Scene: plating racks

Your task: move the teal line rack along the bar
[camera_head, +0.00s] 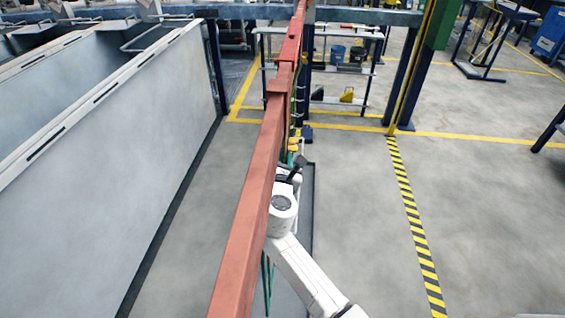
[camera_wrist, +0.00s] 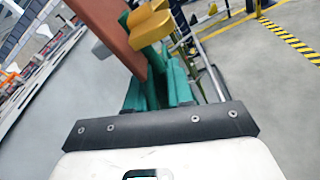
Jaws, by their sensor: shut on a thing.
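The long red bar (camera_head: 258,185) runs away from me through the middle of the head view; it also shows in the wrist view (camera_wrist: 112,28). The teal line rack (camera_wrist: 152,78) is seen close up beside the bar in the wrist view, with yellow pieces near its top. In the head view, thin teal rods (camera_head: 267,285) show below the bar, mostly hidden by it. My gripper (camera_head: 291,170) is at the bar's right side, partly hidden. In the wrist view my gripper (camera_wrist: 156,98) is shut on the rack's teal upright.
Large pale tanks (camera_head: 120,95) line the left side. A shelf unit (camera_head: 340,70) and a green post (camera_head: 436,28) stand ahead. Yellow-black floor tape (camera_head: 412,220) runs on the right. Open floor lies between bar and tape.

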